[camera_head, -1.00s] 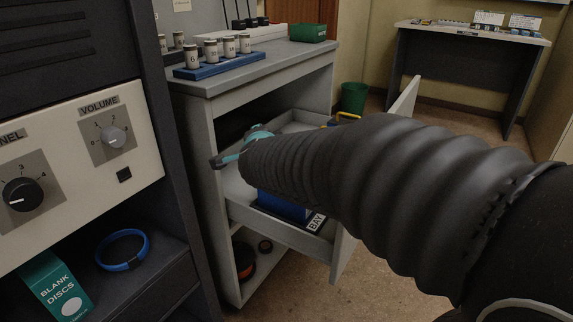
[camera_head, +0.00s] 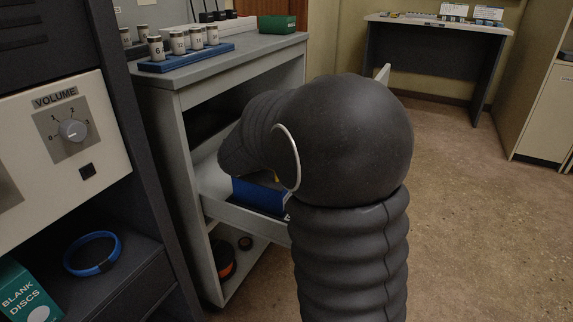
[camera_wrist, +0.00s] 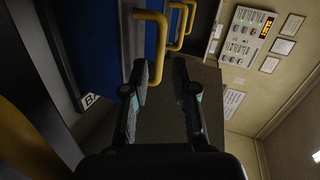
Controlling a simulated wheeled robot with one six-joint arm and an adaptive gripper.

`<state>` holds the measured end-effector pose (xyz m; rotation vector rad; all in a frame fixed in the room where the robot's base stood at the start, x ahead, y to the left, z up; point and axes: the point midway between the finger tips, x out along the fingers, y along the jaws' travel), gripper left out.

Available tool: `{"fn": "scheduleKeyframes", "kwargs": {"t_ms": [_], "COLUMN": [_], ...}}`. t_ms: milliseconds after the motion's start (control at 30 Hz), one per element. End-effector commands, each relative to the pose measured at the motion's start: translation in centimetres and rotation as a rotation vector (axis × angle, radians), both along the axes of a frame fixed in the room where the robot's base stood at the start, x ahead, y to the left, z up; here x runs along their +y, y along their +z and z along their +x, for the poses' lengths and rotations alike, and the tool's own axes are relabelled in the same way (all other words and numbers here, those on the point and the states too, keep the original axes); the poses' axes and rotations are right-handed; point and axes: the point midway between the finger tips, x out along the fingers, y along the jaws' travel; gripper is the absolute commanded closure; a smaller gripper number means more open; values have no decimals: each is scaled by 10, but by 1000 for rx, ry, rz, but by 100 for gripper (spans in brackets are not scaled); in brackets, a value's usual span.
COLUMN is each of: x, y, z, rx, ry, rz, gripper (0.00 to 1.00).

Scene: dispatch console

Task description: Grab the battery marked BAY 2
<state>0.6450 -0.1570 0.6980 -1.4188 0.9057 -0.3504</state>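A blue battery (camera_head: 258,194) stands in the open drawer (camera_head: 225,205) of the grey cabinet, partly hidden by my arm. In the wrist view, a blue battery (camera_wrist: 85,35) fills the upper left, with a yellow handle (camera_wrist: 160,40) sticking out from it. A label (camera_wrist: 90,100) at its foot shows only "BA"; its number cannot be read. My gripper (camera_wrist: 162,78) is open, its two fingers apart at the near end of this handle. The left finger overlaps the handle in the picture; I cannot tell whether they touch. In the head view my arm hides the gripper.
More yellow handles (camera_wrist: 186,22) stand beyond the nearest one. A blue rack (camera_head: 190,60) of canisters and a green box (camera_head: 276,24) sit on the cabinet top. The radio console (camera_head: 60,130) stands close at left. Open floor (camera_head: 480,200) lies at right.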

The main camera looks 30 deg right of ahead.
Motion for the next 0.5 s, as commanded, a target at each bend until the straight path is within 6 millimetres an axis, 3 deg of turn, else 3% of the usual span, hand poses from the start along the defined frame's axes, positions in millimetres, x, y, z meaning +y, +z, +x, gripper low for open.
{"fn": "scheduleKeyframes", "kwargs": {"t_ms": [267, 500], "x": [-10, -35], "y": [-5, -17], "z": [8, 26], "rx": [1, 2], "ry": [1, -1], "rz": [0, 0], "gripper": [73, 73]}}
